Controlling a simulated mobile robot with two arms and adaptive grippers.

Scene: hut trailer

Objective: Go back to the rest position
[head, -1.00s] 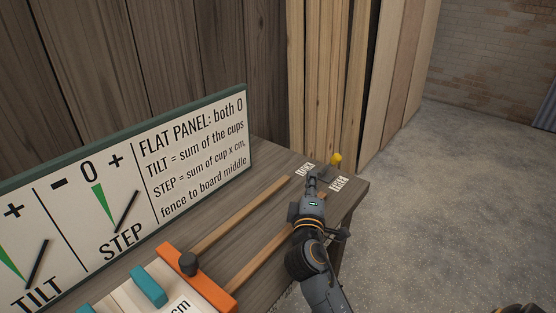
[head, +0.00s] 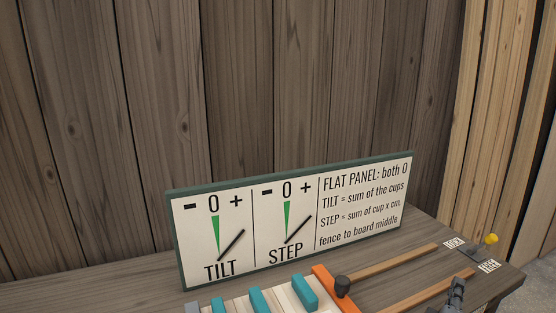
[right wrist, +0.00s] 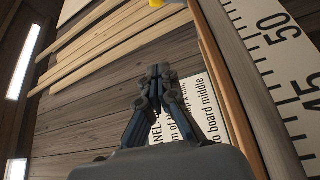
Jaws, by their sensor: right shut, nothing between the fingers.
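My right gripper (head: 457,289) is at the lower right in the head view, over the bench near the wooden rails. In the right wrist view the fingers of my right gripper (right wrist: 156,76) are together, with nothing between them. It is apart from the yellow-knobbed lever (head: 490,239), which stands at the bench's right end near the LOCK label (head: 454,244) and the FREE label (head: 489,266). My left gripper is not in view.
A sign board (head: 290,215) with TILT and STEP dials stands on the bench (head: 100,285); both needles lean right of the green wedges. An orange fence (head: 334,289) with a dark knob (head: 342,286) and teal blocks (head: 305,292) are in front. Tall planks (head: 500,130) stand at right.

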